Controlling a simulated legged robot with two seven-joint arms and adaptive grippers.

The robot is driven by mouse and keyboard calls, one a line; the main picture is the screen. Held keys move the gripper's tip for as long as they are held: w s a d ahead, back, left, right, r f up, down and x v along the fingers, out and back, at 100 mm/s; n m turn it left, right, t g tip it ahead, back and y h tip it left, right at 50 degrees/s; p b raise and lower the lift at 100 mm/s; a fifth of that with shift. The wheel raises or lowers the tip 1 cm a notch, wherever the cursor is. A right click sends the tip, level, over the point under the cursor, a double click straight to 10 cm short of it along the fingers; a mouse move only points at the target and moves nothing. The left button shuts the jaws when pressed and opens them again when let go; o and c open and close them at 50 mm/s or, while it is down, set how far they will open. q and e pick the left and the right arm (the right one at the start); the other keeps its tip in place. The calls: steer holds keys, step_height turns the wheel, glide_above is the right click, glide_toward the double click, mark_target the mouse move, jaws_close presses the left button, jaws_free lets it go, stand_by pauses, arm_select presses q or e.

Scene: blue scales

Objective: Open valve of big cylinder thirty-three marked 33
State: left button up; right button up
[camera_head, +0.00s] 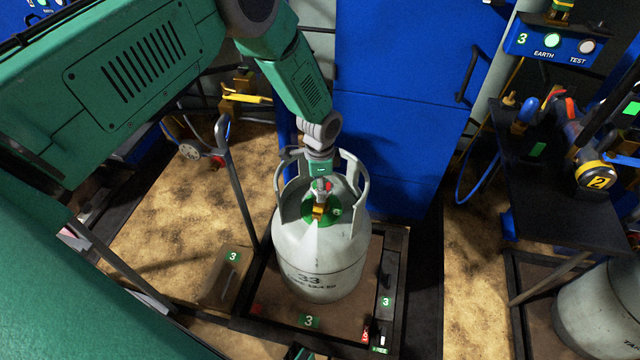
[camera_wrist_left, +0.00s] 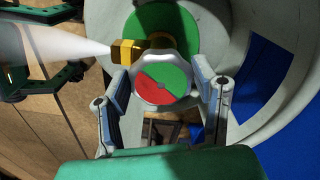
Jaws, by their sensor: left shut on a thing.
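The big grey cylinder (camera_head: 325,262), marked 33, stands upright on a dark-framed platform (camera_head: 275,315) labelled 3. A pale collar (camera_head: 352,170) rises around its valve. My left gripper (camera_head: 321,180) reaches down inside the collar. In the left wrist view my left gripper's two fingers (camera_wrist_left: 164,95) are shut on opposite sides of the round valve knob (camera_wrist_left: 162,84), which has a half red, half green face. A brass outlet (camera_wrist_left: 126,51) sits beside the knob, and a whitish plume (camera_wrist_left: 65,45) spreads from it.
A blue cabinet (camera_head: 395,90) stands behind the cylinder. An upright metal handle (camera_head: 240,185) is close on its left. At right are a black table (camera_head: 535,180) with tools and another grey cylinder (camera_head: 600,310). Brown floor (camera_head: 160,215) is open at left.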

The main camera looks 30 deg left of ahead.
arm_select(q)
steer(key=shift+w+r, duration=0.2)
steer(key=shift+w, duration=0.1)
steer(key=o, duration=1.1)
steer(key=shift+o, duration=0.4)
steer(key=shift+s+f, duration=0.1)
steer(key=shift+r, duration=0.25)
step_height(320, 180, up, 11)
steer(key=shift+r, duration=0.2)
